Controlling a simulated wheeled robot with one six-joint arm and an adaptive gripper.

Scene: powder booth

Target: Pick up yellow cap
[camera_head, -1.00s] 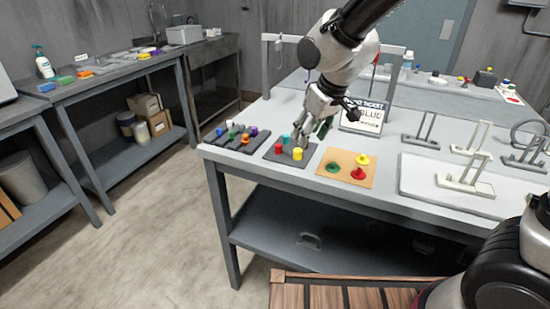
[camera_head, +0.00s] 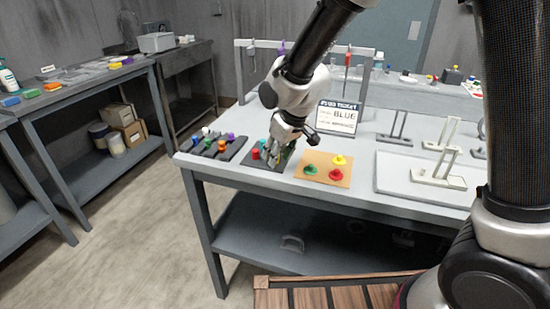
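My gripper (camera_head: 278,157) points down over the dark grey mat (camera_head: 262,165) near the front of the table. Its fingers are at the mat's right part, where a sliver of the yellow cap (camera_head: 284,156) shows between or beside them; most of the cap is hidden. Whether the fingers touch or grip the cap is too small to tell. A red cap (camera_head: 256,153) and a teal cap (camera_head: 262,143) stand on the mat left of the fingers. Another yellow piece, with a wide flange (camera_head: 340,160), sits on the tan board (camera_head: 312,158) to the right.
The tan board also holds a green piece (camera_head: 310,170) and a red piece (camera_head: 336,175). A dark rack (camera_head: 210,150) with several coloured pieces is left of the mat. A job ticket sign (camera_head: 338,117) stands behind. A white tray (camera_head: 400,180) with stands is at right.

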